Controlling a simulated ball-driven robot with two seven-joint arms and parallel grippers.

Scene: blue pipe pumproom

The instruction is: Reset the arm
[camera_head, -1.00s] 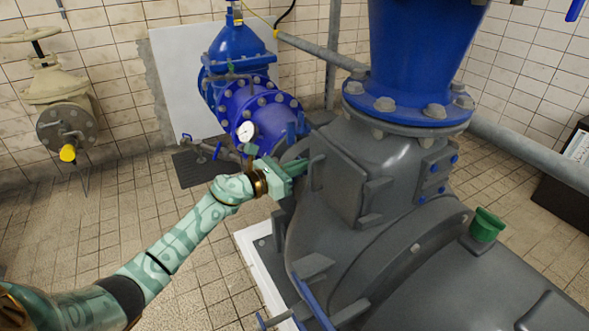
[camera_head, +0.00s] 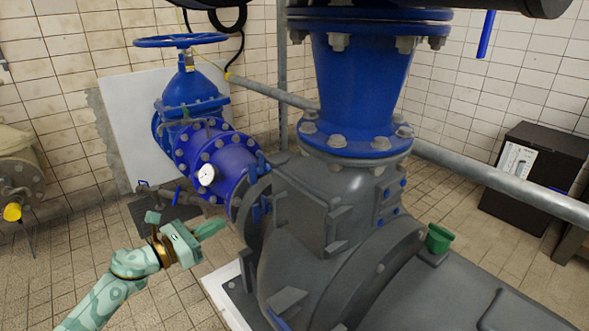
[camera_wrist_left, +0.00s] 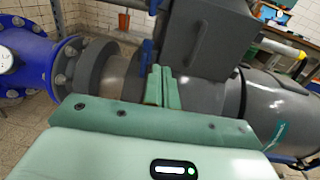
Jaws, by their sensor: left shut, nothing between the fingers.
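My left arm comes in from the lower left in the head view. My left gripper (camera_head: 212,228) is pale green and shut, with nothing between its fingers. It is in front of the blue pipe and the grey pump housing (camera_head: 300,210), to the left of the housing. In the left wrist view the two fingers (camera_wrist_left: 160,84) lie together and point at the grey pump. I cannot tell from these views how far the fingertips are from the pump. My right gripper does not show in either view.
A blue valve with a handwheel (camera_head: 180,41) and a pressure gauge (camera_head: 206,174) stand behind the gripper. A green cup-like fitting (camera_head: 440,238) sits on the pump. A grey rail (camera_head: 500,184) runs right, near a black cabinet (camera_head: 533,175). Tiled floor is clear at lower left.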

